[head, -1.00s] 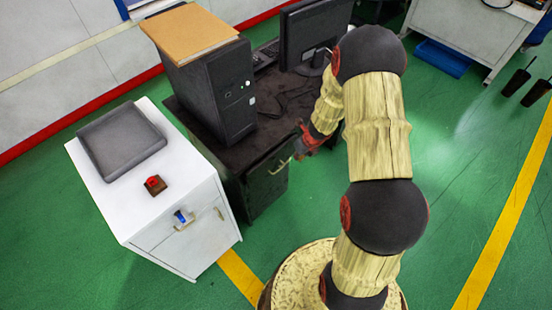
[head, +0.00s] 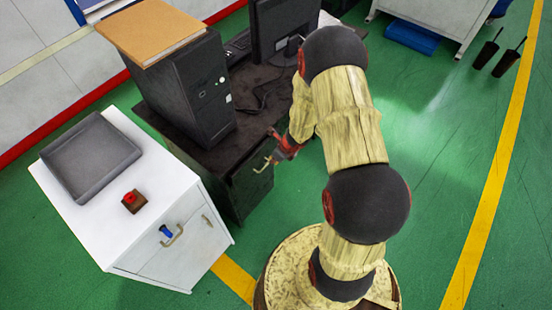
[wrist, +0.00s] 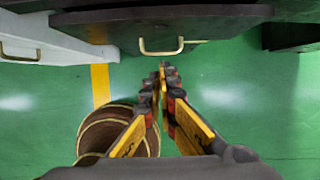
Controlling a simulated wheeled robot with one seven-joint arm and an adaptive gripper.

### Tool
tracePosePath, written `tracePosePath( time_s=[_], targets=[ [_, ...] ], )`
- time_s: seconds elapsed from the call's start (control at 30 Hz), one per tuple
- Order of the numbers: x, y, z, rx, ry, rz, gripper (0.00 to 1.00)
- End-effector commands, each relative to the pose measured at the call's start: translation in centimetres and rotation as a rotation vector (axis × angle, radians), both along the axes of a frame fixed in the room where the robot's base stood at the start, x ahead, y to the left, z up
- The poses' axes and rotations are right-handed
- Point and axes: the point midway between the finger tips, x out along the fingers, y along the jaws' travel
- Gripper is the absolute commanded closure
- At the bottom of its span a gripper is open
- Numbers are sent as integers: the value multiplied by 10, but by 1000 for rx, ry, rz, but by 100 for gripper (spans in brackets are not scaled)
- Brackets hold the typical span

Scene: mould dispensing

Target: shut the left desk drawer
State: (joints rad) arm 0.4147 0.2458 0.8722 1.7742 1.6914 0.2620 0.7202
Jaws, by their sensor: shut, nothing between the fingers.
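The dark desk (head: 150,115) stands beside the white cabinet. Its left drawer front (head: 246,185) carries a brass bow handle (head: 262,165). In the wrist view the dark drawer front (wrist: 100,17) spans the top, with the handle (wrist: 160,52) hanging from it. How far the drawer stands out is hard to tell. My gripper (head: 273,156) is beside the handle at the drawer front. In the wrist view my gripper (wrist: 165,68) is shut and empty, its tips just below the handle; contact is unclear.
A white cabinet (head: 185,225) stands left, with a grey tray (head: 90,155), a red button box (head: 133,201) and handled fronts. A computer tower (head: 185,90) and a monitor (head: 285,30) stand on the desk. Green floor (head: 440,150) is open to the right.

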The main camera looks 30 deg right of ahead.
Motion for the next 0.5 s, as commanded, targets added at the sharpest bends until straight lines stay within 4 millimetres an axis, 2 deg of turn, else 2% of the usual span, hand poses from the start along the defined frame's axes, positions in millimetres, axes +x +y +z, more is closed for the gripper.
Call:
tracePosePath(
  time_s=[0.03, 0.17, 0.3, 0.5],
  targets=[
    [3, 2, -14, 0, 2, 3, 100],
    [12, 6, -38, 1, 2, 2, 100],
    [31, 11, -34, -1, -1, 4, 100],
    [46, 17, -34, -1, 1, 2, 100]
  ],
)
